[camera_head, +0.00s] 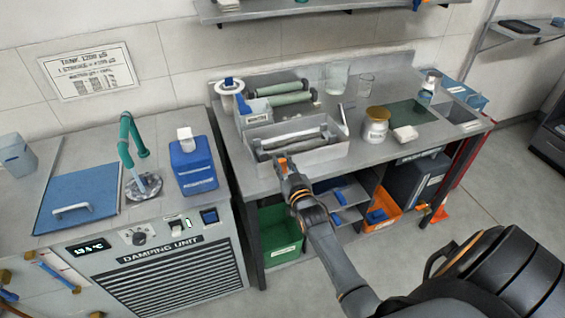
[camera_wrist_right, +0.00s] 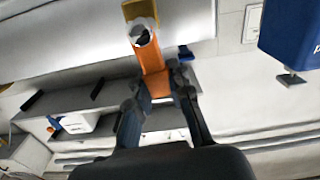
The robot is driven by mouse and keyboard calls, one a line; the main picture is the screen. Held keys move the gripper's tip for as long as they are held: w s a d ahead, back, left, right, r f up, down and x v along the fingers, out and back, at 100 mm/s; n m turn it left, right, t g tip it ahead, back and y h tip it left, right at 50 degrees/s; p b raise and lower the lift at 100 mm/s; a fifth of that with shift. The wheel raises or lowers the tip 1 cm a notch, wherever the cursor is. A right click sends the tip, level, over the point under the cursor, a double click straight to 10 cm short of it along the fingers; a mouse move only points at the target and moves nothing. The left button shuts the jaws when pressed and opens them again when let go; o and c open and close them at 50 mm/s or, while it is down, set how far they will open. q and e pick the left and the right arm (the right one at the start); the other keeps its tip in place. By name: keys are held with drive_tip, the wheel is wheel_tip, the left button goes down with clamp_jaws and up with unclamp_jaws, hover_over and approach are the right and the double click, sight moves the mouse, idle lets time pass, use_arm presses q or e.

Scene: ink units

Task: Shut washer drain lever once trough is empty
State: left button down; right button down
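The washer trough (camera_head: 335,152) is a pale grey open box at the front of the grey bench. A light bar or roller lies along its inside; I cannot tell whether liquid is in it. The orange drain lever (camera_head: 283,160) shows at the trough's front wall. It also shows in the right wrist view (camera_wrist_right: 154,75), with a brass-coloured fitting at its far end. My right gripper (camera_head: 291,177) is at the lever, its fingers on either side and closed against the orange part. The gripper hides part of the lever in the head view. My left gripper is out of view.
A blue container (camera_head: 193,165) stands on the damping unit at left. Bins fill the shelf below.

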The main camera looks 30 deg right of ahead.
drive_tip(key=shift+d+m, duration=0.3)
drive_tip(key=shift+m, duration=0.4)
drive_tip(key=c, duration=1.2)
unclamp_jaws()
drive_tip(key=shift+s, duration=0.15)
drive_tip(key=shift+s+a, duration=0.15)
drive_tip(key=shift+s, duration=0.2)
drive_tip(key=v, duration=1.1)
